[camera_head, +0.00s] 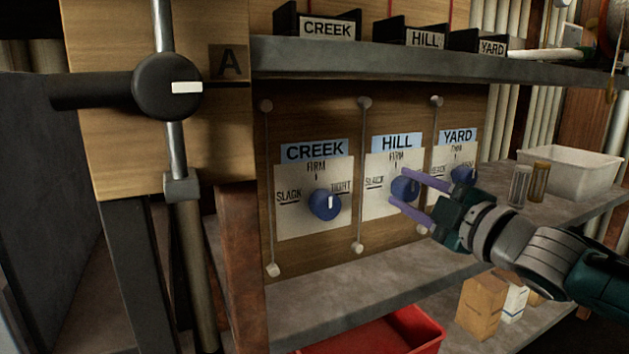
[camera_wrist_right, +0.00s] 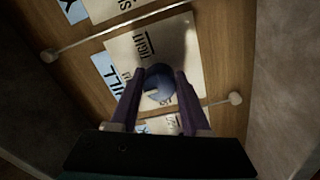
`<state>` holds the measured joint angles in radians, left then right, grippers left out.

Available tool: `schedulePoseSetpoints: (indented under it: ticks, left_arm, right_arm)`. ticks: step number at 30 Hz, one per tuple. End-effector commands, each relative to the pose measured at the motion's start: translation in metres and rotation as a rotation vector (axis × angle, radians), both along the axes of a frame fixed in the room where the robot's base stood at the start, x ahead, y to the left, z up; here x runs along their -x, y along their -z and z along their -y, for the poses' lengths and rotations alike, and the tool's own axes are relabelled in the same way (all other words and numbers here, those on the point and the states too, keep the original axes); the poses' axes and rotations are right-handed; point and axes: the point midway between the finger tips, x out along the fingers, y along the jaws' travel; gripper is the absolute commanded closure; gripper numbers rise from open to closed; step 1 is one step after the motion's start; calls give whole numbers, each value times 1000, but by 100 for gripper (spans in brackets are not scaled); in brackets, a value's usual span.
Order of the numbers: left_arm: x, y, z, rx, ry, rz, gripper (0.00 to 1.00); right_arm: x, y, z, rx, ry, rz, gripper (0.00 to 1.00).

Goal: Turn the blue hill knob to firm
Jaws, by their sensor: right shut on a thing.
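The blue hill knob (camera_head: 403,188) sits on a white plate (camera_head: 377,203) under a blue HILL label (camera_head: 397,141). The plate reads FIRM at the top and SLACK on the left; its right side is hidden by my gripper. My right gripper (camera_head: 406,190) reaches in from the right, its two purple fingers shut on the knob. In the right wrist view the knob (camera_wrist_right: 158,84) is between the fingers (camera_wrist_right: 159,78), one on each side. I cannot make out where the knob's pointer stands. My left gripper is not in view.
The creek knob (camera_head: 325,204) is to the left, the yard knob (camera_head: 463,174) close to the right behind my gripper. Thin rods separate the plates. A shelf (camera_head: 420,55) runs above; a red bin (camera_head: 385,335) and small boxes (camera_head: 482,305) are below. A white tub (camera_head: 570,172) stands at right.

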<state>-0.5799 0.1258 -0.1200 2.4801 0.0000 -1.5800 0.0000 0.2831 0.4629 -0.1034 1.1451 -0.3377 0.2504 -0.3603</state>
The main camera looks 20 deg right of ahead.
Motion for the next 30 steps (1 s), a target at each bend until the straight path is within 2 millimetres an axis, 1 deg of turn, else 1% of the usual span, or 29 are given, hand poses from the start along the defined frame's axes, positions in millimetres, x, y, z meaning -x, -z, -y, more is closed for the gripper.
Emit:
schedulePoseSetpoints:
  ticks: [7, 20, 21, 28, 29, 30]
  left_arm:
    - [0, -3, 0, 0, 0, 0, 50]
    - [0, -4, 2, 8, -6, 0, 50]
    - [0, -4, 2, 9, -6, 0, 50]
    - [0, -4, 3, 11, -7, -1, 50]
    - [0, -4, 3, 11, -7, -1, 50]
    - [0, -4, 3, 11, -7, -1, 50]
  right_arm:
    - [0, -1, 0, -58, -1, -3, 100]
    - [0, -1, 0, -67, -2, -2, 100]
    - [0, -1, 0, -67, -2, -2, 52]
    - [0, -1, 0, -66, -1, -3, 26]
    - [0, -1, 0, -66, 0, -4, 23]
    - [0, 0, 0, -66, 0, -4, 23]
